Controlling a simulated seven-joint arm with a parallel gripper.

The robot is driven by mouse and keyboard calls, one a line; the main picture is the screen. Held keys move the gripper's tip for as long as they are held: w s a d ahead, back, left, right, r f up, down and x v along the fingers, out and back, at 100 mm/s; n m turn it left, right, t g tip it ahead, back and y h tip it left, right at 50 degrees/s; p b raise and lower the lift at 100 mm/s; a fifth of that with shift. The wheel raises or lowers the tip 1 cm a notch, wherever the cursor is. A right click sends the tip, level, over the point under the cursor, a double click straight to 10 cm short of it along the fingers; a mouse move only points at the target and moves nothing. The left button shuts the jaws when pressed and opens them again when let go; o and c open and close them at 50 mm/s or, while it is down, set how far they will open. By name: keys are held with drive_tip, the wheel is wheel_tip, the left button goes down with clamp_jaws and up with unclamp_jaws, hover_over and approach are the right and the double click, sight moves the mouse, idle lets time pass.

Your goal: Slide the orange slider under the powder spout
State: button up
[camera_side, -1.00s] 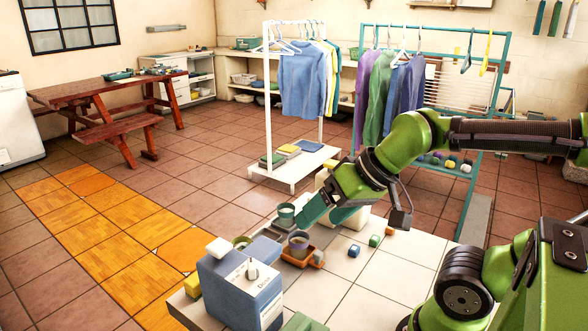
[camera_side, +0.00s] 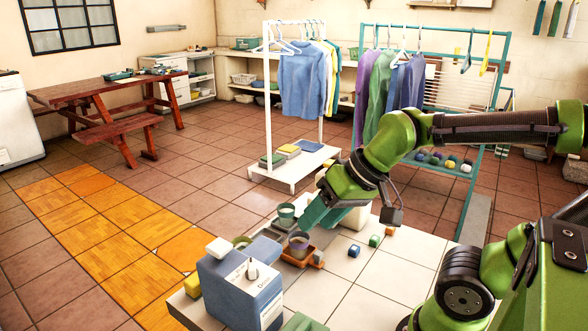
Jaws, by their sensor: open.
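The orange slider (camera_side: 289,258) is a small shallow tray at the right of the blue dispenser (camera_side: 240,292), on the white tiled counter. A grey-purple cup (camera_side: 299,245) stands on it. A blue-grey block (camera_side: 263,250) juts from the dispenser's back right toward the slider; it may be the powder spout, but I cannot make out an outlet. My gripper (camera_side: 306,225) has teal fingers that point down and left, just above and behind the cup. It appears empty. The gap between the fingers is hidden from this side, and I cannot tell whether they touch anything.
A yellow block (camera_side: 192,286) sits left of the dispenser. The counter's front right is clear.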

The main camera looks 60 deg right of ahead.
drive_tip(key=w+d+f+m+g, duration=0.2)
drive_tip(key=w+d+m, duration=0.1)
drive_tip(key=m, duration=0.1)
drive_tip(key=m+g+h, duration=0.2)
drive_tip(key=m+g, duration=0.2)
drive_tip(key=m, duration=2.4)
hover_over(319, 253)
drive_tip(key=f, duration=0.2)
wheel_tip(319, 253, down, 16)
drive_tip(key=shift+f, duration=0.15)
clamp_jaws()
